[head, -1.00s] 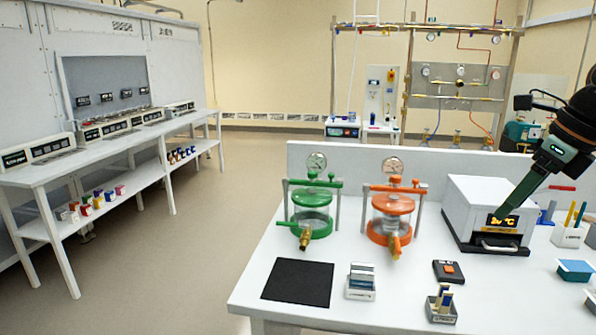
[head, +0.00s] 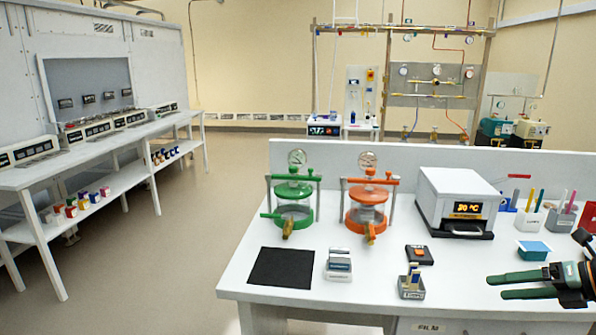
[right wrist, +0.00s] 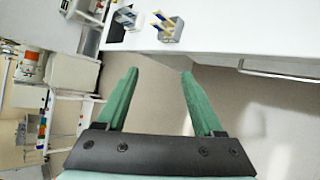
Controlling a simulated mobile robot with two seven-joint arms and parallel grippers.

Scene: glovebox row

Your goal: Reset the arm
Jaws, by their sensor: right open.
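My right gripper (head: 520,284) is at the right edge of the head view, in front of the white table's (head: 240,285) right front part. Its two green fingers point left and are spread apart with nothing between them. In the right wrist view the gripper (right wrist: 157,75) also shows its fingers apart, with only floor and the table edge beyond them. My left gripper is in neither view.
The table holds a black mat (head: 281,267), a green vessel (head: 293,205), an orange vessel (head: 367,207), a white heater box (head: 455,200), a slotted holder (head: 411,287) and a teal-topped tray (head: 532,250). Open floor (head: 150,270) lies to the left.

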